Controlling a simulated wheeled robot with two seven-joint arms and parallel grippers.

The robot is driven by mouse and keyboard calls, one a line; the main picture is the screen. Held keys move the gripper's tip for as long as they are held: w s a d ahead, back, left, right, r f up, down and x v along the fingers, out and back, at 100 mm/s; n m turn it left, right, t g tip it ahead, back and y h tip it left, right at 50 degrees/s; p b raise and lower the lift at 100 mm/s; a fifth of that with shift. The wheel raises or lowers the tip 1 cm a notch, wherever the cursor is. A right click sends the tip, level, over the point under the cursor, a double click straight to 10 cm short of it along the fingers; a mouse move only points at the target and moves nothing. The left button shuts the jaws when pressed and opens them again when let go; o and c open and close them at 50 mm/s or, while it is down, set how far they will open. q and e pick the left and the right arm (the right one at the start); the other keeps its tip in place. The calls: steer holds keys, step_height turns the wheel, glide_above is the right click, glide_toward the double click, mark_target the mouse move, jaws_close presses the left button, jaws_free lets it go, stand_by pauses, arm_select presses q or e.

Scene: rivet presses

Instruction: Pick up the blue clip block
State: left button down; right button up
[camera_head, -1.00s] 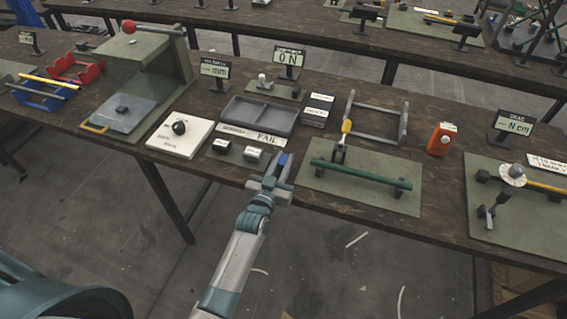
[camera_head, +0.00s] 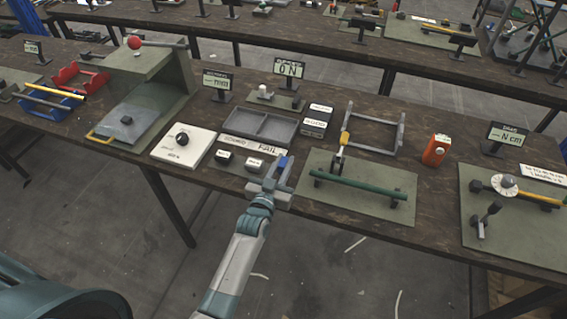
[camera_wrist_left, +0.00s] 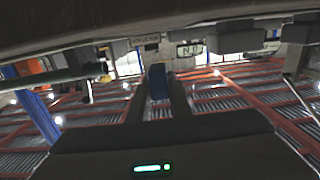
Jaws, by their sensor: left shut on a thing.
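My left gripper (camera_head: 275,176) reaches in from the bottom of the head view to the near edge of the table. It is shut on the blue clip block (camera_head: 283,162), whose blue end shows between the fingers. In the left wrist view the blue clip block (camera_wrist_left: 158,82) sits between the two dark fingers (camera_wrist_left: 157,100). The head view is too coarse to tell whether the block touches the table. My right gripper is not in view.
A green mat (camera_head: 395,205) with a green bar (camera_head: 360,184) lies right.

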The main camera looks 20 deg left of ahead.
arm_select(q)
steer(key=s+d+r+p, duration=0.3)
steer(key=s+r+p, duration=0.3)
steer(key=s, duration=0.5)
steer(key=shift+d+r, duration=0.25)
